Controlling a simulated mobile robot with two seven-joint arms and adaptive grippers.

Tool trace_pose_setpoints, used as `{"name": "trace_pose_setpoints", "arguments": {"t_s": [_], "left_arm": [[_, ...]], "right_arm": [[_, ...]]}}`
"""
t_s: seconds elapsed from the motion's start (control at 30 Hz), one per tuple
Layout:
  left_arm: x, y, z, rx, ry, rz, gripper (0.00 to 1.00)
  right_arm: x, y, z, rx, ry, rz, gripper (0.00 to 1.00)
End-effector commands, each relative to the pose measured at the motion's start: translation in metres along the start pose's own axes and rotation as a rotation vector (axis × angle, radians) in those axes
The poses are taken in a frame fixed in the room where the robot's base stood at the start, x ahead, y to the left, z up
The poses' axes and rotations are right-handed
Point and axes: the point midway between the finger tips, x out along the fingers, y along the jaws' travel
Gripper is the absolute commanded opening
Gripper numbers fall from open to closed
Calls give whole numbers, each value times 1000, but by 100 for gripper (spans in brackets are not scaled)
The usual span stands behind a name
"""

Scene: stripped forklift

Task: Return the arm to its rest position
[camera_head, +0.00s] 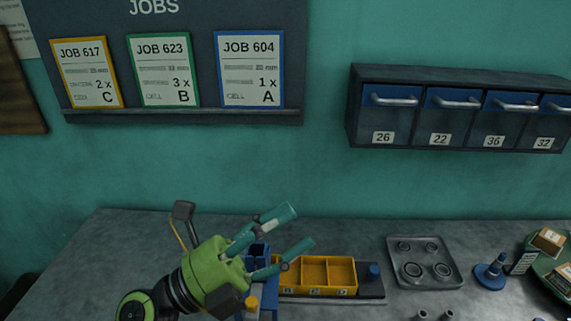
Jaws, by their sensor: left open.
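My left gripper (296,227), green with teal fingers, is over the grey workbench in the lower middle of the head view. Its fingers are spread apart, point up and right, and hold nothing. The green wrist and dark arm joint come in from the lower left. Behind and below the fingers, a yellow divided tray (315,275) sits on a dark base, partly covered by the gripper. My right gripper does not show.
The workbench (80,265) is bare at left. A grey tray with rings (425,262), a blue stand (490,272) and a green round tray (545,262) are at right. Drawers (460,110) and a jobs board (180,115) hang on the wall.

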Motion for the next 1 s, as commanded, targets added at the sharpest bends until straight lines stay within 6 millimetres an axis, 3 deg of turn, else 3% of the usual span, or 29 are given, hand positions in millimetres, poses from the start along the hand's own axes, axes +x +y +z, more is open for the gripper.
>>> {"name": "trace_pose_setpoints", "arguments": {"t_s": [0.13,0.27,0.37,0.47,0.57,0.7,0.83,1.0], "left_arm": [[-5,-1,19,-89,-124,-21,54],[-34,13,66,-317,-441,-41,54],[-82,48,99,-549,-762,-11,54],[-141,96,105,-776,-1071,66,54],[-200,141,84,-979,-1339,177,54],[-268,186,26,-1221,-1640,366,54],[-308,204,-30,-1385,-1825,529,54],[-341,208,-96,-1546,-1987,727,54]], "right_arm": [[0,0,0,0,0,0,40],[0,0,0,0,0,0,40],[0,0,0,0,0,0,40],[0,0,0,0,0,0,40],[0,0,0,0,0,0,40],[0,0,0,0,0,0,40],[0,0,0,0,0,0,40],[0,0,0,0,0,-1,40]]}}
